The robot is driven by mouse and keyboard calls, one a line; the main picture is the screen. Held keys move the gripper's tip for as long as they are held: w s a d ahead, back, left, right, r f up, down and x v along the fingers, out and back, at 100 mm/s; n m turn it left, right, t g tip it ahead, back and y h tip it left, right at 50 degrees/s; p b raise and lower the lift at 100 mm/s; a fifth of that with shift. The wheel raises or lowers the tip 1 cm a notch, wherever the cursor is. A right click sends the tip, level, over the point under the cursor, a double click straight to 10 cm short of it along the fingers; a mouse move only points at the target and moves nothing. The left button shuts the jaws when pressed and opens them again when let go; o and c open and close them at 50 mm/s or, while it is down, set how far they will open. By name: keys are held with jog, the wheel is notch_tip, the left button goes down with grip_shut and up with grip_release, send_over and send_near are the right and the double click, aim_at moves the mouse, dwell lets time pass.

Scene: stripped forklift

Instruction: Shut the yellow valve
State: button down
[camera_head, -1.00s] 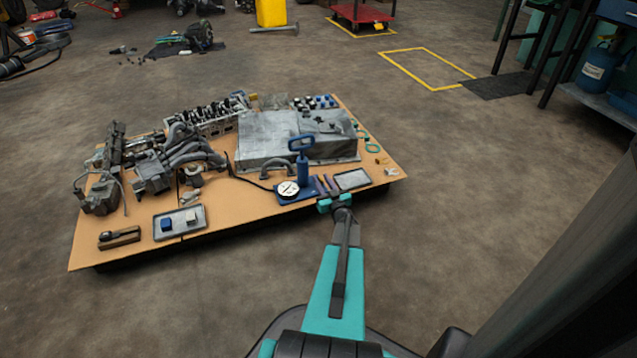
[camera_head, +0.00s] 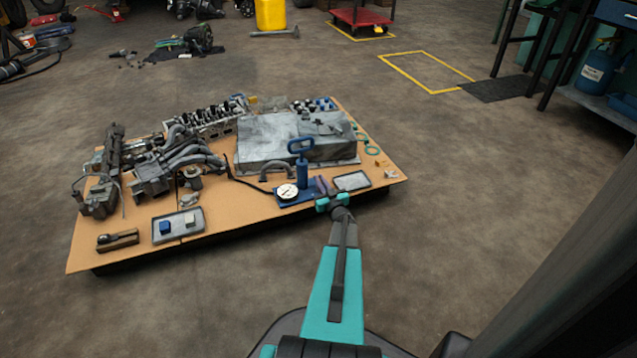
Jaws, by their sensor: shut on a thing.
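No yellow valve can be made out in the head view. A blue hand pump (camera_head: 303,172) with a loop handle stands upright near the board's front edge, with a round white gauge (camera_head: 288,191) at its left, on a blue base. My gripper (camera_head: 332,203) is at the board's front edge, just right of the blue base. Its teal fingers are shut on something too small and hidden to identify. Short dark rods (camera_head: 322,186) lie just beyond the fingers, left of a grey tray (camera_head: 352,181).
The tan board (camera_head: 240,208) carries a large grey metal cover (camera_head: 290,142) behind the pump and engine parts at the left. A second tray (camera_head: 178,226) holds a blue and a pale block. Open floor surrounds the board.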

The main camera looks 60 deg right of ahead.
jog(key=shift+w+b, duration=0.35)
jog(key=shift+w, duration=0.05)
jog(key=shift+m+g+h+b, duration=1.3)
jog(key=shift+g+h+b, duration=0.15)
jog(key=shift+b, duration=0.5)
jog(key=shift+w+m+g+h+b, duration=0.1)
jog(key=shift+m+g+h+b, duration=0.25)
jog(key=shift+m+g+h, duration=0.45)
jog(key=shift+r+m+g+h+p, duration=0.1)
jog(key=shift+m+g+h+p, duration=0.25)
jog(key=shift+g, duration=0.4)
jog(key=m+g+h+p, duration=0.1)
jog(key=m+g+p, duration=0.1)
jog(key=g+p, duration=0.1)
jog(key=m+g+p, duration=0.2)
jog(key=p, duration=0.3)
jog(key=shift+w+d+r+g+h+p, duration=0.1)
jog(key=shift+w+r+g+h+p, duration=0.05)
jog(key=shift+g+h+p, duration=0.25)
jog(key=m+g+p, duration=0.1)
jog(key=g+p, duration=0.1)
jog(key=p, duration=0.1)
jog(key=m+g+p, duration=0.2)
jog(key=shift+f+p, duration=0.2)
jog(key=shift+p, duration=0.2)
jog(key=c, duration=1.9)
grip_release()
jog(key=shift+o, duration=0.2)
jog(key=shift+s+g, duration=0.25)
jog(key=shift+g, duration=0.15)
